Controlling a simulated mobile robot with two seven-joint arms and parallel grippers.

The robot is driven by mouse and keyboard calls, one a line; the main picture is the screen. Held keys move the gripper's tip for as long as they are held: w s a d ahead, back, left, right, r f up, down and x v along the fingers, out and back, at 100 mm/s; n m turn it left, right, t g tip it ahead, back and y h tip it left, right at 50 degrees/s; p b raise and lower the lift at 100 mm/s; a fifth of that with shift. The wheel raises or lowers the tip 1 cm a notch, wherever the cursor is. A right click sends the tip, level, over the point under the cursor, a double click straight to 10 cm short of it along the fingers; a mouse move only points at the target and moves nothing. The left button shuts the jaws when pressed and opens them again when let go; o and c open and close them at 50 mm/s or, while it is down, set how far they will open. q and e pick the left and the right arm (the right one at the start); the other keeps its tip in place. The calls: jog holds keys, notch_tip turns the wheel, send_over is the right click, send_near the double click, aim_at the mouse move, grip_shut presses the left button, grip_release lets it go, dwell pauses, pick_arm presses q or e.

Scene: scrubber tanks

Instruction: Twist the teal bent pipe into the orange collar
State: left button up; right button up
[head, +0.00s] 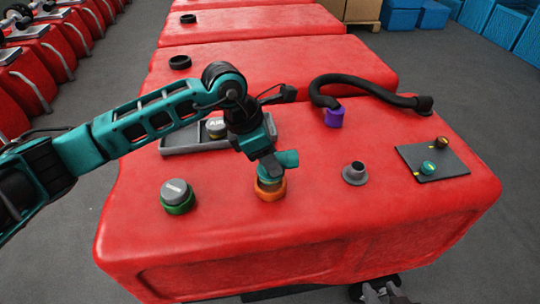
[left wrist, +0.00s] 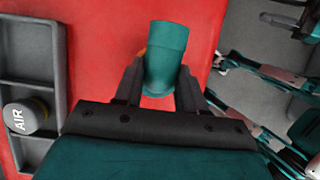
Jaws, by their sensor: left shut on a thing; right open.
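The teal bent pipe (head: 288,158) stands over the orange collar (head: 270,191) on top of the red tank, its bent mouth pointing right in the head view. Its lower end meets the collar; how deep it sits in it I cannot tell. My left gripper (head: 266,166) is shut on the pipe from above. In the left wrist view the pipe (left wrist: 165,55) is between the two dark fingers, and only a sliver of the orange collar (left wrist: 142,52) shows behind it. My right gripper (head: 378,292) is open and empty at the bottom edge, below the tank's front.
A green collar with a grey cap (head: 175,192) is left. A grey tray (head: 182,142) holding an AIR cap (head: 216,127) lies behind my arm. A grey flanged port (head: 355,173), a purple collar with a black hose (head: 335,117) and a dark plate with small fittings (head: 432,162) are right.

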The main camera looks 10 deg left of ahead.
pick_arm(q)
jog(key=shift+f, duration=0.1)
jog(key=shift+f+b, duration=0.4)
jog(key=shift+b, duration=0.15)
jog(key=shift+f, duration=0.2)
jog(key=shift+f+b, duration=0.2)
jog(key=shift+b, duration=0.2)
jog(key=shift+f+b, duration=0.25)
jog(key=shift+b, duration=0.1)
dwell(0.5)
dwell(0.3)
jog(key=shift+f, duration=0.1)
dwell(0.5)
